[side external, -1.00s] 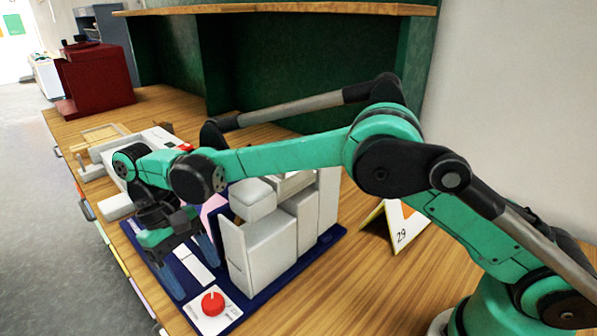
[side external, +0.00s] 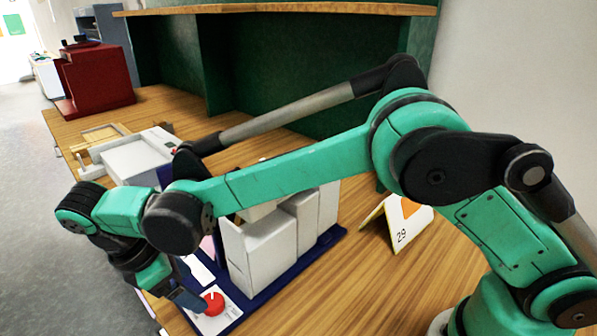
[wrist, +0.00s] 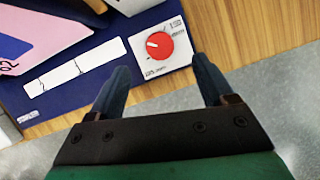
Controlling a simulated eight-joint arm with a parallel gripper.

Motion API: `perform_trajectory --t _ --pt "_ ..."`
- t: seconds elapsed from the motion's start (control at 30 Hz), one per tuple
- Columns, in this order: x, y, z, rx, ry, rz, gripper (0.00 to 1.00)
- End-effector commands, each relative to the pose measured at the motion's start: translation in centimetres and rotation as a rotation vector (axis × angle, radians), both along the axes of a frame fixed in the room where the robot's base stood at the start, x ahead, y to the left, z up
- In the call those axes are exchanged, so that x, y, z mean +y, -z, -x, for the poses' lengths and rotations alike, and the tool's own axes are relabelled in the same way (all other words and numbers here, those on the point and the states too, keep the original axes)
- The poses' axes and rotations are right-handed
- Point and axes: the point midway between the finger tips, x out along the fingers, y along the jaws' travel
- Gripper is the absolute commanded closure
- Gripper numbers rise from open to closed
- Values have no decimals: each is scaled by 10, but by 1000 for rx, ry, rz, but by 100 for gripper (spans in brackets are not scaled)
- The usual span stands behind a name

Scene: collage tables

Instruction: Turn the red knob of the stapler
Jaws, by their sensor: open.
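The red knob (side external: 213,303) with a white pointer line sits on a white dial plate (side external: 226,322) at the front corner of the stapler's dark blue base (side external: 262,296). The stapler's white blocky body (side external: 262,250) stands behind it. In the wrist view the red knob (wrist: 159,46) lies beyond the fingertips, roughly midway between them, with its pointer toward the upper left. My gripper (wrist: 160,78) is open and empty, its blue fingers apart. In the side view one blue finger (side external: 187,297) is just left of the knob; the other cannot be clearly made out.
A white machine (side external: 135,157) and a wooden frame (side external: 100,135) stand farther back on the table. A red machine (side external: 95,78) is at the far end. A tent card marked 29 (side external: 398,222) stands right of the stapler. The table edge is close to the knob.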

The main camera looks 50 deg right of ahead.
Motion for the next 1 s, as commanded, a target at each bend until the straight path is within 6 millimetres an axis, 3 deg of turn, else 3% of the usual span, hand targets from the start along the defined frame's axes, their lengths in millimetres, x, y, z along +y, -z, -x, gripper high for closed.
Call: perform_trajectory --t 0.4,0.77,1.0 --pt "-17 44 3 3 -32 3 25" --pt "-20 51 4 3 -29 3 25" --pt "-20 51 4 3 -29 3 91"
